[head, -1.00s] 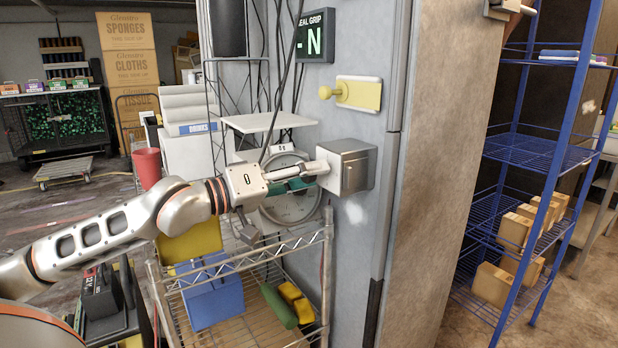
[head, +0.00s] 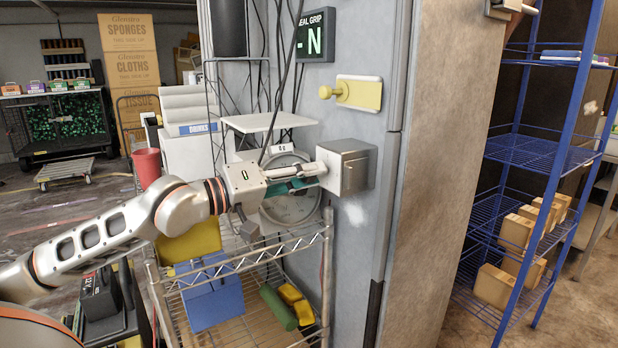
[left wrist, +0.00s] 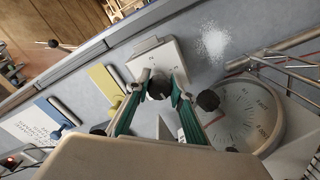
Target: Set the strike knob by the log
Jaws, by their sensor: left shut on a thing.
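My left gripper (head: 312,174) reaches from the left to a metal box (head: 347,167) on the grey wall. In the left wrist view its green-padded fingers (left wrist: 160,92) are shut on a dark round knob (left wrist: 160,87) in front of a pale plate (left wrist: 152,58), apparently the front of that box. The head view hides this knob behind the fingers and box. A yellow plate (head: 364,95) with a yellow knob (head: 325,92) is above the box. I cannot tell which thing is the log; a sheet with small print (left wrist: 28,124) shows in the left wrist view. My right gripper is out of view.
A round dial (head: 290,207) sits behind my left gripper. A wire rack (head: 325,235) stands below it, holding a blue bin (head: 212,300). A display (head: 315,36) reads "-N". A white powdery patch (head: 356,213) marks the wall. Blue shelving (head: 530,150) stands at right.

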